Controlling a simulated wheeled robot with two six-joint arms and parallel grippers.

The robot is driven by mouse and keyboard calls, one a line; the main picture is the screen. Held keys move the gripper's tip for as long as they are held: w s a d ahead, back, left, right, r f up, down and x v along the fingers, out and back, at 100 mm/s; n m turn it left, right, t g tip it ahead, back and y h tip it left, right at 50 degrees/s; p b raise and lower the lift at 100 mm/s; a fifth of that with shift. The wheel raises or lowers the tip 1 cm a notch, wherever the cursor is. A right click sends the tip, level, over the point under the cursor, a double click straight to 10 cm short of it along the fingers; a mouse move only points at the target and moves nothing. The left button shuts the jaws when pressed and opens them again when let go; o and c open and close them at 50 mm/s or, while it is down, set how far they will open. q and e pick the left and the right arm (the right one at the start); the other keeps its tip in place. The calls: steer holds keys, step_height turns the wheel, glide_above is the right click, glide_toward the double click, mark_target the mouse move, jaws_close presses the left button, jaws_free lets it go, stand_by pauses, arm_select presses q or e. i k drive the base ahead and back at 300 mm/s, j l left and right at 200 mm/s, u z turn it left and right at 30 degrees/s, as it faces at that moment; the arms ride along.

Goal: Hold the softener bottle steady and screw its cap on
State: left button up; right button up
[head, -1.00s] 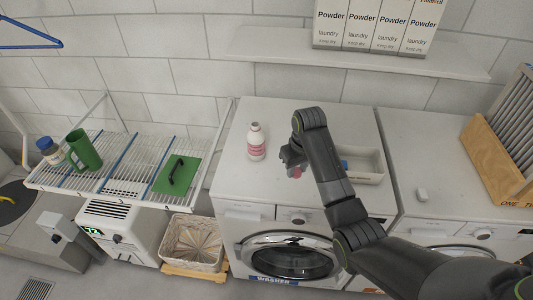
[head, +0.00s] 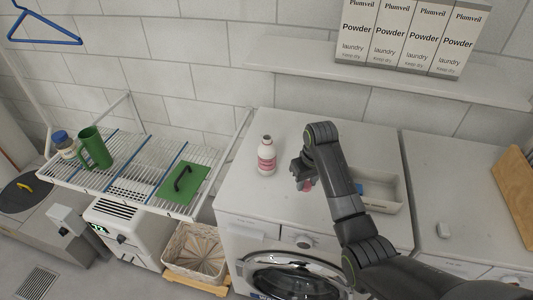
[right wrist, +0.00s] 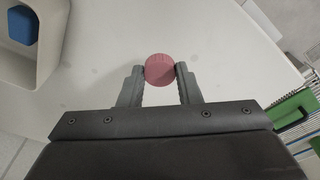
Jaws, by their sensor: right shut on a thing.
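The softener bottle (head: 266,157), white with a pink label and a bare dark mouth, stands upright on the washer top (head: 237,190). My right gripper (head: 306,185) is just to the right of the bottle, above the washer top. In the right wrist view, my right gripper (right wrist: 160,71) is shut on the pink-red round cap (right wrist: 160,70), held between its fingertips. In the head view the cap (head: 308,186) shows only a little below the gripper. My left gripper is not in view.
A white bin (head: 390,205) with a blue thing in it stands behind my right forearm. A wire rack (head: 125,170) at left holds a green jug (head: 95,150), a blue-capped jar (head: 64,144) and a green board (head: 184,184). Powder boxes (head: 408,38) stand on the shelf above.

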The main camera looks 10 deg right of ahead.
mark_target(268, 151)
steer(key=i+l+u, duration=0.15)
steer(key=l, duration=0.25)
steer(key=l+u, duration=0.2)
steer(key=l, duration=0.25)
steer(key=i+l+u, duration=0.15)
steer(key=l, duration=0.25)
